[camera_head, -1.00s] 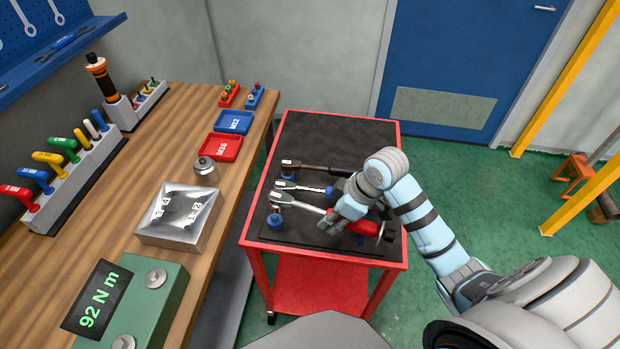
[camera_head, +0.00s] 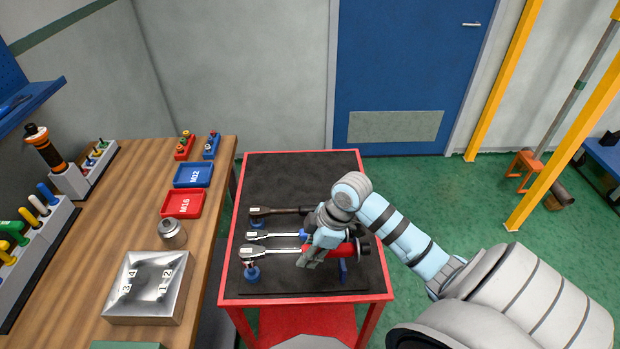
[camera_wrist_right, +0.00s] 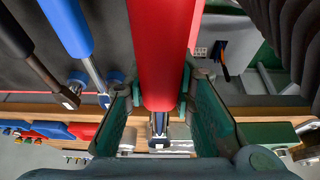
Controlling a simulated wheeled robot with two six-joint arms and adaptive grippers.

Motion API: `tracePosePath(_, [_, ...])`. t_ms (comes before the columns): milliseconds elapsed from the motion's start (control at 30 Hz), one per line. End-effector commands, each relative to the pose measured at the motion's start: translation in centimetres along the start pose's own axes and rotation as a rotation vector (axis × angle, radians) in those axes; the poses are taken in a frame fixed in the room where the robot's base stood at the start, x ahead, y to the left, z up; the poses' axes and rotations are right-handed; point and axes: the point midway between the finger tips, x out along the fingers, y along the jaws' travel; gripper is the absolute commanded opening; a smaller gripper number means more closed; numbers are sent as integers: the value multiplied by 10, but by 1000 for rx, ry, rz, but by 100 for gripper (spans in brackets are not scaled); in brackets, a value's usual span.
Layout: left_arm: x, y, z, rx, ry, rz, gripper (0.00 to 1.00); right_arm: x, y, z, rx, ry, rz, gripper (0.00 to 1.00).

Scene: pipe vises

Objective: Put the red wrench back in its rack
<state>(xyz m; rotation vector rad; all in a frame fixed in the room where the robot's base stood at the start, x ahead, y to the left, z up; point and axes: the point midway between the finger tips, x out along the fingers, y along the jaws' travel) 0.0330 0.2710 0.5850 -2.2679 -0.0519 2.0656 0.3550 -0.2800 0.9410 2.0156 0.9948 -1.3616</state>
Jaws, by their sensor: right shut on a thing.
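The red wrench, a torque wrench with a red handle (camera_head: 345,250) and a steel shaft, lies across the front part of the tool cart, its ratchet head to the left. My right gripper (camera_head: 312,258) is shut on the handle near the shaft. The red handle fills the upper middle of the right wrist view (camera_wrist_right: 163,50), between the two fingers. The rack shows as blue supports on the cart: one (camera_head: 252,273) below the head, another (camera_head: 343,271) below the handle. Whether the wrench touches them I cannot tell. My left gripper is out of view.
A blue-handled wrench (camera_head: 272,235) and a dark-handled wrench (camera_head: 280,211) lie just behind, close to my gripper. The cart's black top (camera_head: 300,175) is clear at the back. A wooden bench (camera_head: 130,215) with trays and a metal block stands on the left.

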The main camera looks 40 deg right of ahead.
Motion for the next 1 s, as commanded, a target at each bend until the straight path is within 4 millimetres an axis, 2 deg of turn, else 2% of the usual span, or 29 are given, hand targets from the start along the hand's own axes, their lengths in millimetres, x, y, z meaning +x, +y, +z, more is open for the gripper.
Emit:
tracePosePath(33, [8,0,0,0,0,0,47,10,1,3,0,0,0,0])
tracePosePath(100, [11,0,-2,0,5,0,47,15,1,5,1,0,0,0])
tracePosePath(300, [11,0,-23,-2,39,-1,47,15,1,5,1,-1,0,0])
tracePosePath(633, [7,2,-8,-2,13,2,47,14,1,4,1,-1,-1,0])
tracePosePath(1000, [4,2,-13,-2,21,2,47,15,1,4,0,-1,-1,0])
